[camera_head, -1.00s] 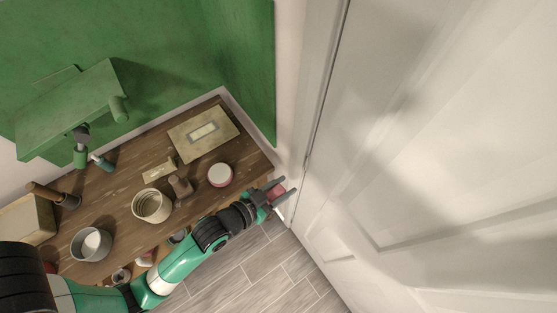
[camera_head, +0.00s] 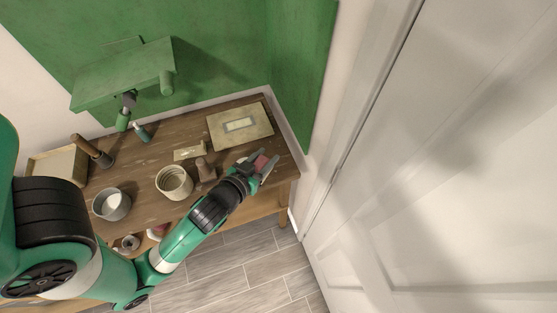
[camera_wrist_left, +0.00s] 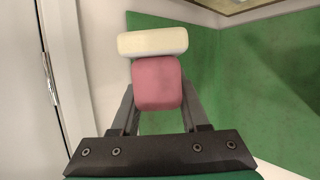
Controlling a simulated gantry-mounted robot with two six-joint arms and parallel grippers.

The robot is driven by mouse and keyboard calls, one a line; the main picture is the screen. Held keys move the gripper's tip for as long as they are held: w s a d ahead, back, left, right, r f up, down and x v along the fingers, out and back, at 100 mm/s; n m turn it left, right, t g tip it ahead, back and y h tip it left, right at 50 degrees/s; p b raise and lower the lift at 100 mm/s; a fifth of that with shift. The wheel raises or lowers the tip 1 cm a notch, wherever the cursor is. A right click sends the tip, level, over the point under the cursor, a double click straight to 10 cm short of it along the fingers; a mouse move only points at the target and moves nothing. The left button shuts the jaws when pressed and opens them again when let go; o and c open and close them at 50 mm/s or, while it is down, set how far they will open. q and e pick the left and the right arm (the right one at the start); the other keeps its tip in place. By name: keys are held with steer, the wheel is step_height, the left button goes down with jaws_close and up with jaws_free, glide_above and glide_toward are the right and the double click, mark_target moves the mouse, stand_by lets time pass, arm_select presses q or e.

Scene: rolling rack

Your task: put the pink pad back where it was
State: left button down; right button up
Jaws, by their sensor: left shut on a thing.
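The pink pad (camera_wrist_left: 157,83) is a rounded block in the left wrist view, held between the dark fingers. A cream rounded piece (camera_wrist_left: 153,42) sits against its far end; I cannot tell whether they are one piece. In the head view, my left gripper (camera_head: 257,166) is shut on the pad (camera_head: 261,162), over the right end of the wooden bench (camera_head: 145,164). The gripper hides part of the bench top there, including the area right of a brown wooden stamp-like tool (camera_head: 205,171). I cannot tell the height of the pad above the bench. My right gripper is not in view.
A cream can (camera_head: 173,182), a grey pot (camera_head: 111,204), a flat box (camera_head: 240,124), a small plate (camera_head: 190,151) and a mallet (camera_head: 92,151) stand on the bench. A green shelf (camera_head: 123,75) overhangs at the back left. A white door (camera_head: 430,200) is on the right.

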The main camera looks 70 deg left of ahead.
arm_select(q)
steer(key=shift+n+g+y, duration=0.4)
steer(key=shift+n+y, duration=0.1)
steer(key=shift+y, duration=0.1)
steer(key=w+a+f+b, duration=0.2)
steer(key=w+a+f, duration=0.2)
steer(key=a+f, duration=0.1)
steer(key=w+a+f+b, duration=0.2)
steer(key=w+a+f, duration=0.3)
steer(key=shift+w+a+f, duration=0.1)
steer(key=shift+w, duration=0.05)
steer(key=shift+w+a+f+b, duration=0.1)
steer(key=shift+f+b, duration=0.15)
steer(key=shift+f, duration=0.7)
steer(key=shift+w+a+f+b, duration=0.1)
steer(key=shift+f+b, duration=0.1)
steer(key=shift+f, duration=0.7)
steer(key=shift+d+f, duration=0.1)
steer(key=shift+f, duration=0.1)
steer(key=shift+c, duration=2)
jaws_free()
steer(key=shift+r, duration=0.2)
